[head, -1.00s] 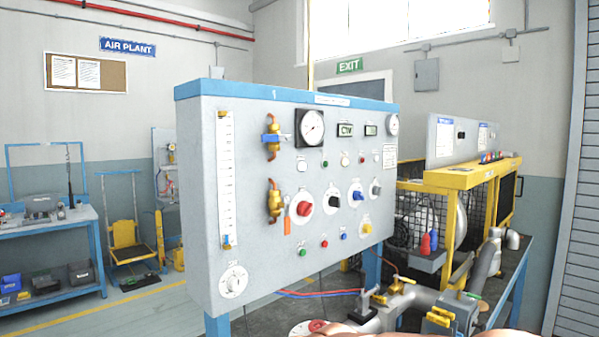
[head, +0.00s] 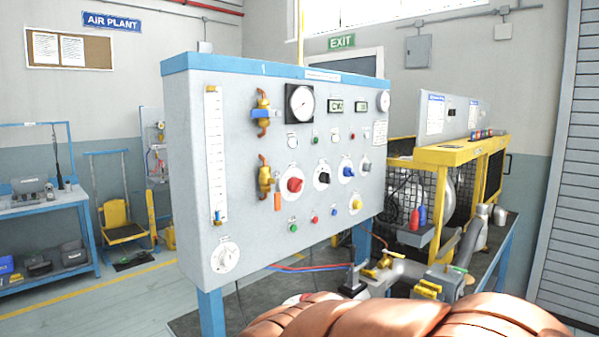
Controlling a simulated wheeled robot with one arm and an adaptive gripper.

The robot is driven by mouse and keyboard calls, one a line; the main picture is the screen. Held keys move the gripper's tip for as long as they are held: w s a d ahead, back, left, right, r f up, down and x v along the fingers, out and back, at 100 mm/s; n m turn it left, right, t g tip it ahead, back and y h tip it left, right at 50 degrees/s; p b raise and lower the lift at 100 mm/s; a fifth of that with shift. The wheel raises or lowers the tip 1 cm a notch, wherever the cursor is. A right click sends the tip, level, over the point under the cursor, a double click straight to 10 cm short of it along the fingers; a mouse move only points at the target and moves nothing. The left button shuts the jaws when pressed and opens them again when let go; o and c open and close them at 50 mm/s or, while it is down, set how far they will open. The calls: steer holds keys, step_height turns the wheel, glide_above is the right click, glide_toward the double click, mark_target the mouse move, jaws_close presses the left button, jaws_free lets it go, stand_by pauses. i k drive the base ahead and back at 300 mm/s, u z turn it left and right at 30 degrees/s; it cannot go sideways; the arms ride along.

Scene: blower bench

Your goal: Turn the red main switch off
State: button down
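The red main switch (head: 294,184) is a round red knob on a white plate, left of centre on the grey control panel (head: 240,130) in the head view. An orange tag (head: 277,201) hangs just left of it. A black knob (head: 324,178), a blue knob (head: 348,172) and a grey knob (head: 365,167) sit to its right on similar plates. The exact angle of the red knob is too small to tell.
Brass valves with a blue handle (head: 262,114) stick out left of the switch. Pipes with a yellow valve (head: 383,262) lie on the bench below right. A yellow-framed cage (head: 455,150) stands at right.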

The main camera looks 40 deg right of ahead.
mark_target(295, 185)
steer(key=u, duration=1.7)
steer(key=k, duration=0.95)
steer(key=z, duration=1.45)
steer(key=i, duration=0.5)
